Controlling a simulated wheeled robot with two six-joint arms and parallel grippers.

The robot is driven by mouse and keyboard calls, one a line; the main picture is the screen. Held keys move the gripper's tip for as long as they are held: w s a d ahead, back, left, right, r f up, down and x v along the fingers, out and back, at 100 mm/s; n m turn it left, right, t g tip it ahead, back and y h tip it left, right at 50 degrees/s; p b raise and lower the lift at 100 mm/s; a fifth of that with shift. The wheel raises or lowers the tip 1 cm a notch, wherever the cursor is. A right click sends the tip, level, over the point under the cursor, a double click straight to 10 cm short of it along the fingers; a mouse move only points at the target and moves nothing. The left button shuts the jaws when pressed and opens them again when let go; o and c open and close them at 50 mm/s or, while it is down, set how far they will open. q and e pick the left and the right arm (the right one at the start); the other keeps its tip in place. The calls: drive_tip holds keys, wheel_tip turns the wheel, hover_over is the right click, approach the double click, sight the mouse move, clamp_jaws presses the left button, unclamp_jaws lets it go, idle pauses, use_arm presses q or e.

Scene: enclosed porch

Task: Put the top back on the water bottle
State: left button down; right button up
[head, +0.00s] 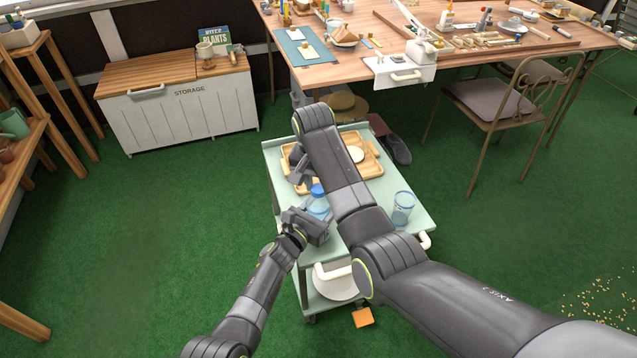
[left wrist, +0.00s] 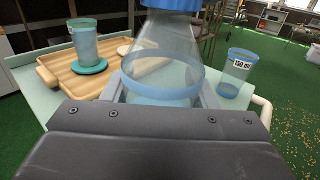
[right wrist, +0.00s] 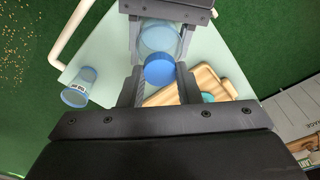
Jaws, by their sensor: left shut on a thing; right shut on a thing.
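The clear water bottle (head: 318,208) with a blue band is upright over the front of the green cart. My left gripper (head: 308,222) is shut around its body, and the left wrist view shows the bottle (left wrist: 165,75) close up between the fingers. The blue top (right wrist: 159,70) is at the bottle's mouth, and it also shows in the head view (head: 317,190). My right gripper (right wrist: 160,88) is shut on the top, with a finger at each side. I cannot tell whether the top is seated on the neck. My right arm hides part of the tray.
The cart (head: 415,222) holds a wooden tray (head: 377,165) and a clear measuring cup (head: 403,208) at right. A tumbler (left wrist: 84,42) stands on a teal coaster in the tray. A cluttered workbench (head: 350,58) and a chair (head: 490,95) stand behind.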

drive_tip(key=m, duration=0.6)
drive_tip(key=shift+g+h, duration=0.3)
drive_tip(key=m, duration=0.6)
drive_tip(key=shift+w+a+g, duration=0.1)
drive_tip(key=shift+w+g, duration=0.05)
drive_tip(key=shift+g, duration=0.15)
drive_tip(key=m, duration=0.6)
drive_tip(key=shift+m+g, duration=0.3)
drive_tip(key=shift+g, duration=0.1)
drive_tip(key=m, duration=0.5)
drive_tip(key=shift+w, duration=0.1)
drive_tip(key=o, duration=0.9)
drive_tip(key=shift+o, duration=0.2)
drive_tip(key=shift+r, duration=2.2)
